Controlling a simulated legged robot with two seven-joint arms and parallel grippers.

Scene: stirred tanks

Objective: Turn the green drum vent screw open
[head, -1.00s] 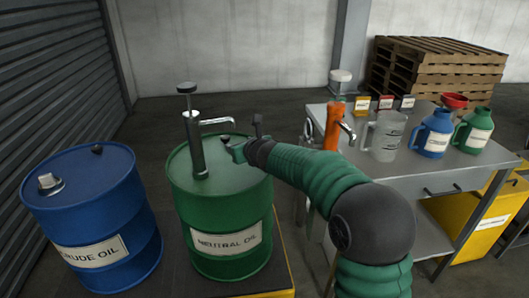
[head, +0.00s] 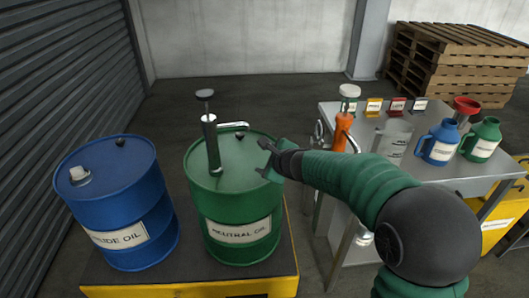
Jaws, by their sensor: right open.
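The green drum (head: 237,203), labelled NEUTRAL OIL, stands upright on a dark pallet with a yellow edge. A small black knob (head: 240,136), which looks like the vent screw, sits on the far right part of its lid, just below the pump spout. Whether the screw is turned open cannot be told. A hand pump (head: 211,144) with a dark handle stands in the lid. My right gripper (head: 264,158) is open and empty at the right rim of the drum, apart from the knob, to its right and nearer me. My left gripper is not in view.
A blue drum (head: 120,205) stands left of the green one. At right, a grey metal table (head: 465,172) holds an orange pump (head: 342,132), a clear jug (head: 392,140), a blue jug (head: 437,145) and a green jug (head: 483,140). Wooden pallets (head: 455,65) are stacked behind.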

